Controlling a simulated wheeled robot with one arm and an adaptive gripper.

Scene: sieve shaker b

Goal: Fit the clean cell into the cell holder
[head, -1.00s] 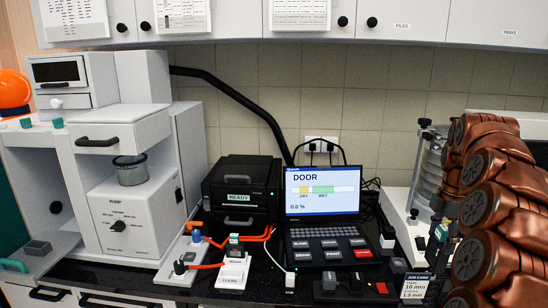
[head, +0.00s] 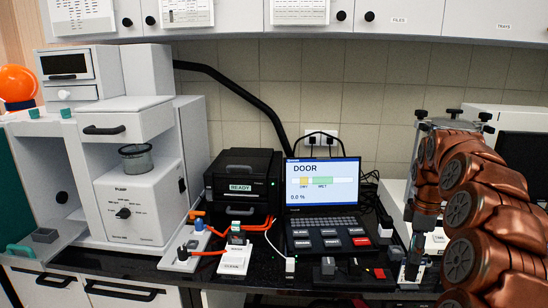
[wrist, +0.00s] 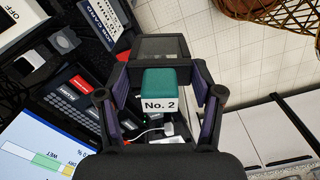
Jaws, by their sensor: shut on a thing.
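My gripper (wrist: 163,92) is shut on a teal block (wrist: 167,84) with a white "No. 2" label, seen between the two fingers in the wrist view. A dark framed part shows beyond the block; I cannot tell whether it belongs to it. In the head view my gripper (head: 412,268) hangs low over the right end of the black bench, partly hidden by my arm. A small teal-topped piece (head: 237,238) stands at the white stand marked CLEAN (head: 233,262). I cannot tell which piece is the clean cell, nor pick out the cell holder.
A laptop (head: 324,190) showing DOOR stands mid-bench, beside a black READY box (head: 240,185). Orange tubes and a grey-white tray (head: 183,255) lie left of the CLEAN stand. A pump cabinet (head: 145,205) stands left. A job card (wrist: 103,20) lies near my gripper.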

